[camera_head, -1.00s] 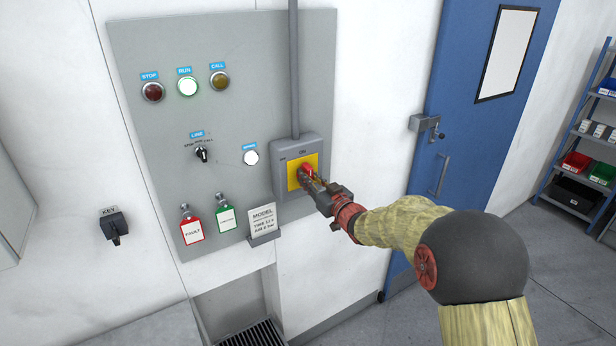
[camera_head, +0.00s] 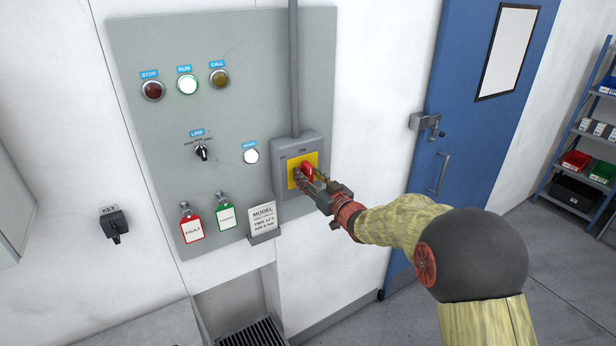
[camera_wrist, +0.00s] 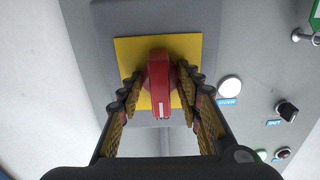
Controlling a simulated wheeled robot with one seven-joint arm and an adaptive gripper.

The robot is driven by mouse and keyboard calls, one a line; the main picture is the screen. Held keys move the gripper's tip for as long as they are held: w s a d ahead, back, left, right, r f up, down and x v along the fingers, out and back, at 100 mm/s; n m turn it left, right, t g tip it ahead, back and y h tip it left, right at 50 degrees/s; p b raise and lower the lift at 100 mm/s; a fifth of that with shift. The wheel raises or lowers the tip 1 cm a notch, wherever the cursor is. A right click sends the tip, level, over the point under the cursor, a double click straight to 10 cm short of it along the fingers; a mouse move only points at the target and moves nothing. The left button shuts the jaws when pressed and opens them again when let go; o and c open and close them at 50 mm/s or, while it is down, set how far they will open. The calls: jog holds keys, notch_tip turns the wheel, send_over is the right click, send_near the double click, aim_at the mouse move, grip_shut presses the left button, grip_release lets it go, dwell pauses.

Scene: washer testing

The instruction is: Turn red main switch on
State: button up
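The red main switch (camera_head: 307,170) is a rotary handle on a yellow plate (camera_head: 293,180), on a grey box at the panel's lower right. In the wrist view the red handle (camera_wrist: 160,80) stands in line with the vertical of the picture. Its white mark points toward lettering at the plate's lower edge, which looks like ON. My gripper (camera_head: 308,178) is at the switch, with one finger on each side of the handle. In the wrist view my gripper (camera_wrist: 161,90) looks open, with a gap showing at the left finger; contact at the right finger is unclear.
The panel holds a lit RUN lamp (camera_head: 187,85), dark STOP and CALL lamps, a LINE selector (camera_head: 201,152) and a white button (camera_head: 251,156). Red and green tags and a MODEL card (camera_head: 262,219) hang below. A blue door (camera_head: 470,130) is at right.

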jog(key=v, duration=1.2)
